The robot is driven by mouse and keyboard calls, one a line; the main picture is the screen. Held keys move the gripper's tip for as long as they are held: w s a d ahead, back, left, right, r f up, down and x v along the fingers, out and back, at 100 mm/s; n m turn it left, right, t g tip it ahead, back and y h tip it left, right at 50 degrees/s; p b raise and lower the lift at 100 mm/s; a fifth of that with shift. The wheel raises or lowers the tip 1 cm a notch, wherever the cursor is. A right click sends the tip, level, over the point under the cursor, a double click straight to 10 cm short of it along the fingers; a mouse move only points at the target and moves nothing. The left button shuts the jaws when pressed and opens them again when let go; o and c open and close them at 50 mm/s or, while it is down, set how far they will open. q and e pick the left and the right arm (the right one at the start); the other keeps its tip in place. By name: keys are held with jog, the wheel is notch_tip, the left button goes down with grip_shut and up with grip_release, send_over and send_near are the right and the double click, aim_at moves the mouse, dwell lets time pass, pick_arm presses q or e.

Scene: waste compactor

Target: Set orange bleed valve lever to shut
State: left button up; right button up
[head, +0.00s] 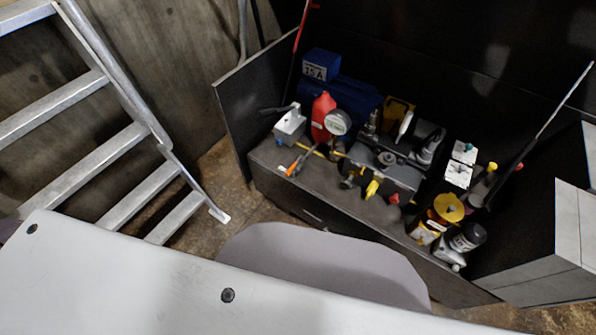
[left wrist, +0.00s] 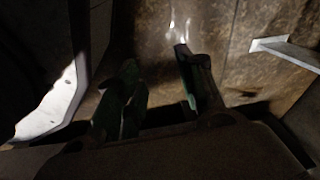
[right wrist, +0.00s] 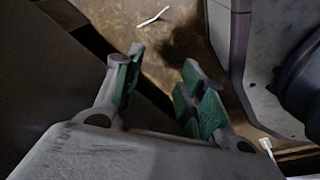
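In the head view a small orange lever (head: 292,169) sits at the left front of the cluttered bench top, pointing down and left toward the front edge. A round white-faced gauge (head: 338,122) stands up and to the right of it. The valve body at the lever is too small to make out. My grippers do not show in the head view. In the left wrist view my left gripper (left wrist: 157,60) is open and empty above the floor. In the right wrist view my right gripper (right wrist: 163,58) is open and empty, also above the floor.
A red bottle (head: 322,115), a grey box (head: 289,125), a pump-like block (head: 385,170) and a yellow-topped can (head: 448,208) crowd the bench (head: 325,195). A metal ladder (head: 90,165) stands left. A dark side panel (head: 245,110) rises at the bench's left end.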

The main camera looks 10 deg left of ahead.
jog(key=w+a+r+t+y+b, duration=0.1)
jog(key=w+a+r+b, duration=0.25)
jog(key=r+b, duration=0.5)
jog(key=w+a+r+t+b, duration=0.15)
jog(key=w+r+b, duration=0.35)
jog(key=r, duration=0.6)
pick_arm(q)
jog(key=w+d+r+m+t+h+b, duration=0.1)
jog(key=w+d+r+m+t+h, duration=0.2)
jog(key=w+d+r, duration=0.55)
jog(key=w+d+r+m+t+h+b, duration=0.1)
jog(key=w+d+r+t+h, duration=0.4)
jog(key=w+r, duration=0.65)
jog(key=w+a+r+t+y, duration=0.2)
jog(key=w+a+r+t, duration=0.1)
jog(key=w+a+t, duration=0.3)
jog(key=shift+a+r+t, duration=0.35)
jog(key=shift+a+t, duration=0.15)
jog(key=shift+a, duration=0.4)
pick_arm(e)
jog(key=s+a+f+y, duration=0.2)
jog(key=a, duration=0.5)
jog(key=shift+s+y, duration=0.2)
jog(key=shift+y, duration=0.1)
pick_arm(q)
jog(key=shift+b, duration=0.3)
pick_arm(e)
jog(key=shift+f, duration=0.2)
